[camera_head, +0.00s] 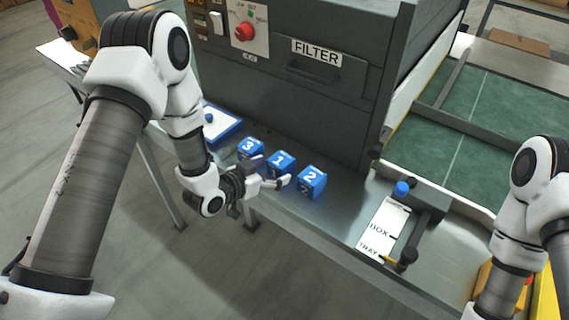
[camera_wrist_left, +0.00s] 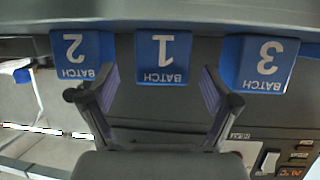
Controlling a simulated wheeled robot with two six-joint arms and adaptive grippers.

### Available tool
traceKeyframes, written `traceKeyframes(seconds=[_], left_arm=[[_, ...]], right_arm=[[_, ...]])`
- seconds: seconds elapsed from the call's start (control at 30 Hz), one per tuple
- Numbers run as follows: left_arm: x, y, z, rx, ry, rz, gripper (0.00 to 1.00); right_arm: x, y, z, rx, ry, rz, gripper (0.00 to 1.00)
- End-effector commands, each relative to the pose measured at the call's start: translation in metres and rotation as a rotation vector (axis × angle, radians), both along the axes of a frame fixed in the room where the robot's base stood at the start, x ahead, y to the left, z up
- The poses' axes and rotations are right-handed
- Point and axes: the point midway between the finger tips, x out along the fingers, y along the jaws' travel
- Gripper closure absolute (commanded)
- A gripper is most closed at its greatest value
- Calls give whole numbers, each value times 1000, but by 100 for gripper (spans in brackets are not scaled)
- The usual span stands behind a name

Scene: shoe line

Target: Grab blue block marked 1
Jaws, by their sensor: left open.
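The blue block marked 1 (camera_head: 280,162) stands on the metal bench between the blue block marked 3 (camera_head: 250,148) and the blue block marked 2 (camera_head: 312,181). My left gripper (camera_head: 271,172) is open and empty just in front of block 1. In the left wrist view, block 1 (camera_wrist_left: 164,58) is centred between and beyond the two fingers (camera_wrist_left: 158,90), with block 2 (camera_wrist_left: 82,56) and block 3 (camera_wrist_left: 259,64) on either side. I see no finger clearly touching block 1. My right arm shows at the right edge, but its gripper is out of view.
A dark cabinet labelled FILTER (camera_head: 316,52) stands behind the blocks. A blue-edged tray (camera_head: 219,125) lies left of block 3. Bench between block 2 and the plate is clear.

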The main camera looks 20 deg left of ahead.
Motion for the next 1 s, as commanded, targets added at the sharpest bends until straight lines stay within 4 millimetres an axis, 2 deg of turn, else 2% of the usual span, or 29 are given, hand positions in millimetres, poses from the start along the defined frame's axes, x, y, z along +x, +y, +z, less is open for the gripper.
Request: traceKeyframes(seconds=[0.2,0.43,0.57,0.6,0.63,1.0], left_arm=[[30,-16,-14,1,1,1,12],[32,-17,-16,0,3,2,12],[32,-16,-16,0,3,3,59],[32,-16,-16,1,4,3,73],[32,-16,-16,1,4,3,81],[32,-16,-14,0,4,2,82]], right_arm=[[1,0,4,0,-4,1,60],[1,0,4,0,-3,0,60],[1,0,4,0,-3,0,60],[1,0,4,0,-3,0,60],[1,0,4,0,-3,0,60],[1,0,4,0,-3,0,60]])
